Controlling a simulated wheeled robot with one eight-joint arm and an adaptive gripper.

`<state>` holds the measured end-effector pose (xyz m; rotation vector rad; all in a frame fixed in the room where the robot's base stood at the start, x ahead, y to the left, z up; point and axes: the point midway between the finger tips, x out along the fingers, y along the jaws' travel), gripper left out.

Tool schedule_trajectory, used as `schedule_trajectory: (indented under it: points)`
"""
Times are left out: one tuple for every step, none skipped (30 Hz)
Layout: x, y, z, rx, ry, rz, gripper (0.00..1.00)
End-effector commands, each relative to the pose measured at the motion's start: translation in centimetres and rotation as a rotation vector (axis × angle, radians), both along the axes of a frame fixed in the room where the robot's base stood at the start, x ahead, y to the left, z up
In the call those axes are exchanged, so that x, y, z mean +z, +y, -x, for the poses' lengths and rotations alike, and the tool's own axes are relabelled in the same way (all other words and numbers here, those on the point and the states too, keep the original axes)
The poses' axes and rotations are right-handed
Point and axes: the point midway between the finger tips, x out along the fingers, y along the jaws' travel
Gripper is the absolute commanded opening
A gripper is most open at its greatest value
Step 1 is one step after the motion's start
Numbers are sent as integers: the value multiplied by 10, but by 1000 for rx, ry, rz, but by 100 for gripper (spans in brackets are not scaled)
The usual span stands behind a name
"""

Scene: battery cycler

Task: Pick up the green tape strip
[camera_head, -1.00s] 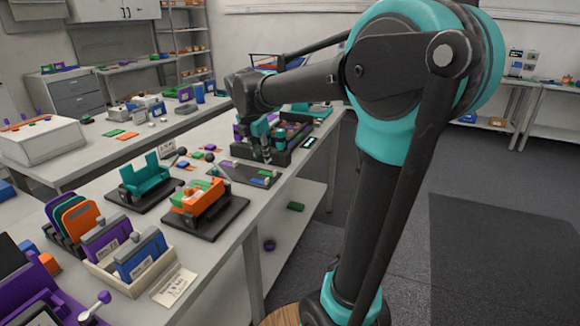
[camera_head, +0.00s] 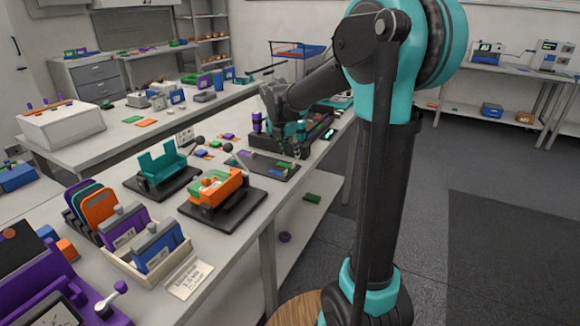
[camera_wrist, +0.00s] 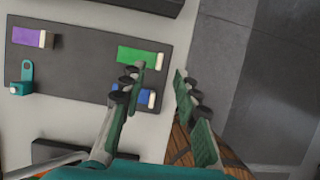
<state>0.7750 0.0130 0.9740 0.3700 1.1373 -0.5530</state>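The green tape strip (camera_wrist: 138,56) lies flat on a dark plate (camera_wrist: 62,75) in the wrist view, with a white end at its right. It looks small on the plate (camera_head: 250,163) in the head view. A blue strip (camera_wrist: 140,97) with a white end lies below it, partly hidden by my left finger. A purple strip (camera_wrist: 27,36) lies at the plate's far left. My gripper (camera_wrist: 159,72) is open with nothing between its fingers. Its left fingertip overlaps the green strip's lower right in the picture; its right fingertip is over the area beyond the plate. The height gap cannot be told.
A teal hooked piece (camera_wrist: 22,80) sits on the plate's left. The bench edge and grey floor (camera_wrist: 270,60) lie to the right. In the head view, an orange holder on a black base (camera_head: 218,190) and a teal holder (camera_head: 163,162) stand nearer on the bench.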

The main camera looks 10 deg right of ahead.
Motion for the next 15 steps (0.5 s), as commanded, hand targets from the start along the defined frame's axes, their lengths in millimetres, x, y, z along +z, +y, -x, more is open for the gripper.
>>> schedule_trajectory:
  points:
    - [-4, -1, -1, 0, 0, 0, 31]
    - [-5, -1, -2, 0, 0, 0, 31]
    - [-6, -2, -2, 0, 0, 0, 31]
    - [-8, -2, -3, 0, 0, 0, 31]
    - [-9, -2, -3, 0, 0, 0, 31]
    - [-12, -3, -5, 0, 0, 0, 31]
    - [-16, -4, -6, 0, 0, 0, 31]
    - [-20, -5, -8, 0, 0, 0, 31]
    - [-25, -7, -10, 0, 0, 0, 31]
    - [-29, -8, -12, 0, 1, 1, 31]
    - [-33, -9, -14, 0, 1, 1, 31]
    - [-38, -10, -16, -1, 0, 0, 31]
    - [-42, -11, -17, -1, 0, 0, 31]
    - [-45, -12, -18, -1, 0, 0, 31]
    - [-48, -13, -19, -1, 0, 0, 31]
